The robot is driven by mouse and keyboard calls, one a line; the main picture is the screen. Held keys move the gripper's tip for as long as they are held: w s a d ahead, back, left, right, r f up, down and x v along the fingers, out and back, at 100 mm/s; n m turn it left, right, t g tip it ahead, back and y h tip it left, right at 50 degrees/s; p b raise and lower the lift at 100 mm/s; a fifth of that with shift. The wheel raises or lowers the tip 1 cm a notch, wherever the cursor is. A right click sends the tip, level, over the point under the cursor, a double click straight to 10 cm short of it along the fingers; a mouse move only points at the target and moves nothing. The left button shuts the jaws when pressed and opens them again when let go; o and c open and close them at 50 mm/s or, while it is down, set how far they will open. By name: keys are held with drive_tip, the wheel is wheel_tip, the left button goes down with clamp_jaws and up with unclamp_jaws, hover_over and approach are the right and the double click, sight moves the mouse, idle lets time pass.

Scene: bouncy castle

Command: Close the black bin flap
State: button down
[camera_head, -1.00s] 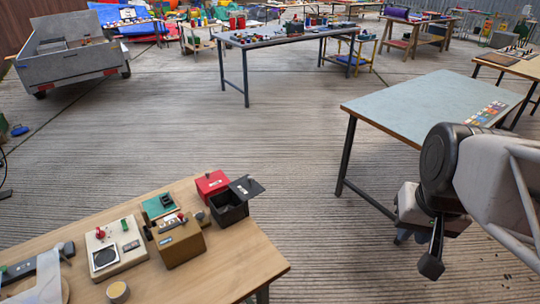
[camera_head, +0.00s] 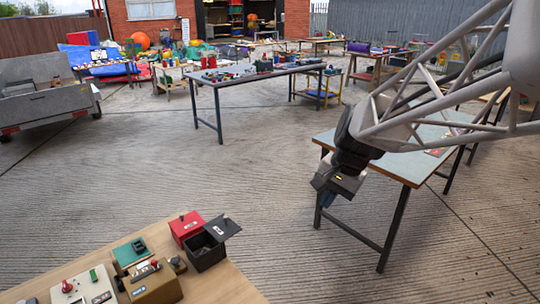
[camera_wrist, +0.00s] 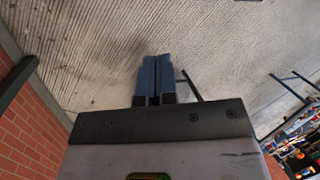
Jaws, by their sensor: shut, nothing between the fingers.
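The black bin (camera_head: 205,252) stands on the wooden table at the lower left in the head view, beside a red bin (camera_head: 186,228). Its black flap (camera_head: 223,227) stands open, tilted up and out to the right, and the dark inside of the bin shows. My gripper (camera_head: 323,200) is well to the right of the bin, off the table, in front of the grey-topped table. In the wrist view my gripper's two fingers (camera_wrist: 156,78) are together with nothing between them. The wrist view shows neither the bin nor the flap.
The wooden table (camera_head: 236,285) also holds a tan box (camera_head: 153,284), a green-topped box (camera_head: 130,252) and a pale panel with knobs. The grey-topped table (camera_head: 405,160) stands at the right below my arm. Open floor (camera_head: 260,190) lies between the tables.

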drive_tip(key=w+a+f+m+g+y, duration=0.1)
drive_tip(key=w+a+f+m, duration=0.2)
drive_tip(key=w+a+f, duration=0.3)
drive_tip(key=w+a+f+m+y, duration=0.2)
drive_tip(key=w+a+f, duration=0.4)
drive_tip(key=w, duration=0.6)
drive_tip(key=w+a+f+m+g+y, duration=0.1)
drive_tip(key=w+a+f+m, duration=0.3)
drive_tip(key=w, duration=0.5)
wheel_tip(320, 180, down, 4)
drive_tip(key=a, duration=0.2)
drive_tip(key=shift+w+a+r+g, duration=0.15)
drive_tip(key=shift+a+g, duration=0.15)
drive_tip(key=shift+a, duration=0.1)
approach(227, 221)
wheel_tip(227, 221, down, 4)
drive_tip(key=shift+a+f, duration=0.25)
drive_tip(key=shift+a, duration=0.45)
drive_tip(key=shift+s+a+f, duration=0.1)
drive_tip(key=shift+s+a, duration=0.05)
drive_tip(key=shift+a, duration=0.3)
drive_tip(key=shift+s+a+f, duration=0.1)
drive_tip(key=shift+s+a, duration=0.1)
drive_tip(key=shift+a, duration=0.2)
